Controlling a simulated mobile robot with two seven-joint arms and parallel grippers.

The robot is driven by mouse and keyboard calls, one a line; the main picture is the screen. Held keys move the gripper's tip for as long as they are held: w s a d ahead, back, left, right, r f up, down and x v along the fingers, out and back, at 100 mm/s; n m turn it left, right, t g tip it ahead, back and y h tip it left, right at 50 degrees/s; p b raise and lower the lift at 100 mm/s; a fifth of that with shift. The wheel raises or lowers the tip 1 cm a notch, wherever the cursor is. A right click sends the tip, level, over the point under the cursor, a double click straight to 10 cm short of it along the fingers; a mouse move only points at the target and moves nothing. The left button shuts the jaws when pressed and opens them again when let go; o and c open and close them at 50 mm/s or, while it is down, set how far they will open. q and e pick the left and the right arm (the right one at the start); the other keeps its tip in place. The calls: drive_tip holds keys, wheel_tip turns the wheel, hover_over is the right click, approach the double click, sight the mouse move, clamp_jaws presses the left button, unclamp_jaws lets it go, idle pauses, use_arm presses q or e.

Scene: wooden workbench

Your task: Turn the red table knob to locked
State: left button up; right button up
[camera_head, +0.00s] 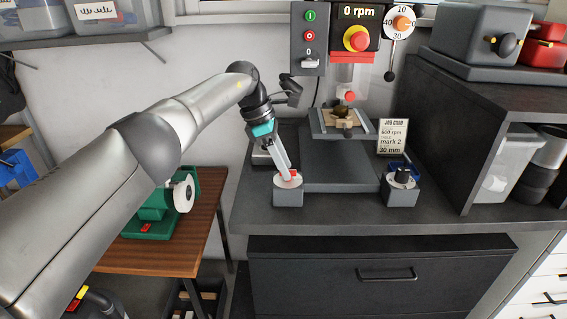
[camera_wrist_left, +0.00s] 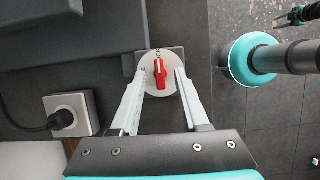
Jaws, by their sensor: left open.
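The red table knob (camera_head: 292,174) is a red lever on a round pale disc on a grey block at the front left of the drill base. In the left wrist view the red knob (camera_wrist_left: 160,73) points roughly along the gripper's length, on its pale disc. My left gripper (camera_head: 288,170) reaches down to it from the upper left. In the left wrist view its two fingers stand apart, one on each side of the red lever, with visible gaps. Whether the tips touch the disc cannot be told.
The drill press table (camera_head: 345,133) carries a small wooden piece under the chuck. A job card (camera_head: 392,137) stands to its right. A block with a black knob and blue part (camera_head: 401,178) sits at the front right. A green machine (camera_head: 150,212) stands on the wooden table at left.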

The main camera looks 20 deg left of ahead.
use_arm(q)
drive_tip(key=p+v, duration=0.3)
drive_tip(key=v, duration=1.2)
drive_tip(key=shift+a, duration=0.1)
